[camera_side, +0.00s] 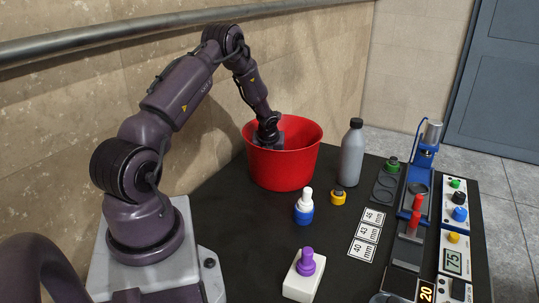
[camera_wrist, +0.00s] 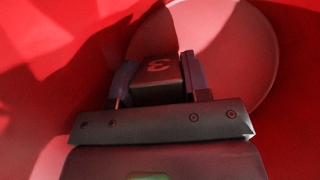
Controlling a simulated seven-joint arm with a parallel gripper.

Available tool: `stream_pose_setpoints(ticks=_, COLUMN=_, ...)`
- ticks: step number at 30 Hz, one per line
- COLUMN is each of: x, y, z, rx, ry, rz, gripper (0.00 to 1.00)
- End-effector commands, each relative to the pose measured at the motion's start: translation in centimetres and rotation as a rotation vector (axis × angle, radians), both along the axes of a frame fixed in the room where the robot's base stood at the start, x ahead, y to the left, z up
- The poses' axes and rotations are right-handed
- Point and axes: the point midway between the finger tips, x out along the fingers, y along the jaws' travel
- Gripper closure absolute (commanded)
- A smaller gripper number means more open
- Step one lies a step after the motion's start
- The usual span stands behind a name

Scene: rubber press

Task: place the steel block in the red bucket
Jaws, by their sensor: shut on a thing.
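The red bucket (camera_side: 284,165) stands on the black table beside the wall in the side view. My arm reaches down into it, and my gripper is hidden below the rim there. In the wrist view my gripper (camera_wrist: 158,82) is shut on a dark block (camera_wrist: 157,68) marked with a "3", which looks like the steel block. The block is between the two fingers, inside the bucket. The red bucket's wall and round floor (camera_wrist: 245,40) surround it in the wrist view. I cannot tell whether the block touches the floor.
A grey bottle (camera_side: 351,156) stands right of the bucket. A blue and white bottle (camera_side: 304,207), a yellow ring piece (camera_side: 338,197) and a purple-knobbed white block (camera_side: 304,275) stand in front. Number cards (camera_side: 368,236) and a blue press (camera_side: 424,160) with button panels are at right.

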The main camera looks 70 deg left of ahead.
Motion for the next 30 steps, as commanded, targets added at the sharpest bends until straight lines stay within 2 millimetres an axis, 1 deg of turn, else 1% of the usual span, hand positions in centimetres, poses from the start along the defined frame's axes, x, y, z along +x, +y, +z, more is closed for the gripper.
stream_pose_setpoints(ticks=1, x=0.0, y=0.0, z=-0.1, rx=0.000, ry=0.000, rz=0.000, gripper=0.51)
stream_pose_setpoints(ticks=2, x=0.0, y=0.0, z=0.0, rx=0.000, ry=0.000, rz=0.000, gripper=0.47)
stream_pose_setpoints(ticks=10, x=0.0, y=0.0, z=0.1, rx=0.000, ry=0.000, rz=0.000, gripper=0.47)
stream_pose_setpoints(ticks=14, x=0.0, y=-0.2, z=1.1, rx=0.001, ry=-0.002, rz=0.000, gripper=0.47)
stream_pose_setpoints(ticks=17, x=-0.3, y=-0.8, z=2.6, rx=0.002, ry=-0.002, rz=0.000, gripper=0.47)
stream_pose_setpoints(ticks=24, x=-1.1, y=-2.6, z=7.5, rx=0.003, ry=-0.003, rz=0.001, gripper=0.47)
stream_pose_setpoints(ticks=27, x=-1.4, y=-3.3, z=9.2, rx=0.003, ry=-0.001, rz=0.000, gripper=0.47)
stream_pose_setpoints(ticks=30, x=-1.6, y=-3.8, z=10.4, rx=0.002, ry=0.000, rz=0.001, gripper=0.47)
